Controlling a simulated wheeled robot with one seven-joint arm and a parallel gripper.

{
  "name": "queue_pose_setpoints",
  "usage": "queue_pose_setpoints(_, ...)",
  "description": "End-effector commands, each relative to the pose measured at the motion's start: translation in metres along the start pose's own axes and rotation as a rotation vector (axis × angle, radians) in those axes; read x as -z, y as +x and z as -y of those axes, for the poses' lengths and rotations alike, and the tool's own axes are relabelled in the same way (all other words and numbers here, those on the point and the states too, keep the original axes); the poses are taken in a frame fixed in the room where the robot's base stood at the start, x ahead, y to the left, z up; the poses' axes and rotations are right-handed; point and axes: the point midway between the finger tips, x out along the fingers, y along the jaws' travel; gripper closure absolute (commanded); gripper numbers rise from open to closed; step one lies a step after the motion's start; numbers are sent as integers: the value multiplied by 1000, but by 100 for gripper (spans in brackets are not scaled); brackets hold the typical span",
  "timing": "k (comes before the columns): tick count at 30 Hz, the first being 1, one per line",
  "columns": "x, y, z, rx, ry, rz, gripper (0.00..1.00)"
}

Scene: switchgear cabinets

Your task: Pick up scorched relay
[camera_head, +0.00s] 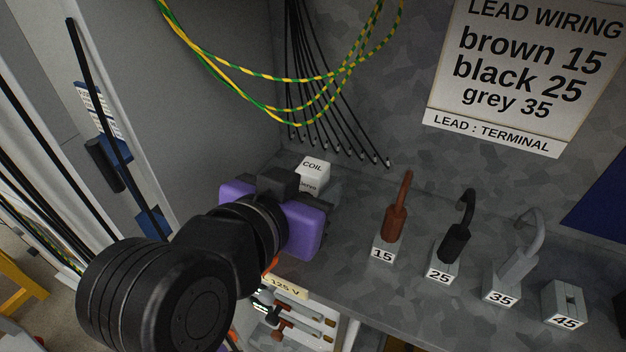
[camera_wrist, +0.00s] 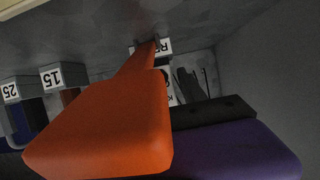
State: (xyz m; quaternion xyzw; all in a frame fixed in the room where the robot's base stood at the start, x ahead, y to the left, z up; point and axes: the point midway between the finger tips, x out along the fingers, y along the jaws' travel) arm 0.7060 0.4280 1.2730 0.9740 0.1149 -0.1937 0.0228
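In the wrist view, a pale block with black streaks like scorch marks (camera_wrist: 190,86) stands beyond my gripper, partly hidden by it. A white label with upside-down letters (camera_wrist: 166,46) is beside it. My gripper shows as a large orange finger (camera_wrist: 148,62), its tip overlapping the label, with a purple body behind. Only one finger is clear, so its opening cannot be told.
To the right, numbered blocks stand on the grey shelf: 15 with a brown lead (camera_head: 395,222), 25 with a black lead (camera_head: 456,243), 35 with a grey lead (camera_head: 516,262), and empty 45 (camera_head: 564,304). Yellow-green wires (camera_head: 290,78) hang above. The cabinet wall (camera_head: 215,85) is close on the left.

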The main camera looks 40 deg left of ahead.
Motion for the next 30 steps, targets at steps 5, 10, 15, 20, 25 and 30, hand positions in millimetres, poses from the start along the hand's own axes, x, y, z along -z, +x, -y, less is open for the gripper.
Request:
queue_pose_setpoints(5,0,0,0,0,0,0,89)
queue_pose_setpoints(10,1,0,0,0,0,-1,100)
queue_pose_setpoints(15,1,-1,0,1,0,-1,100)
queue_pose_setpoints(20,7,-3,0,1,3,-2,100)
queue_pose_setpoints(25,25,-10,0,1,5,-3,100)
queue_pose_setpoints(30,52,-21,0,1,6,-4,100)
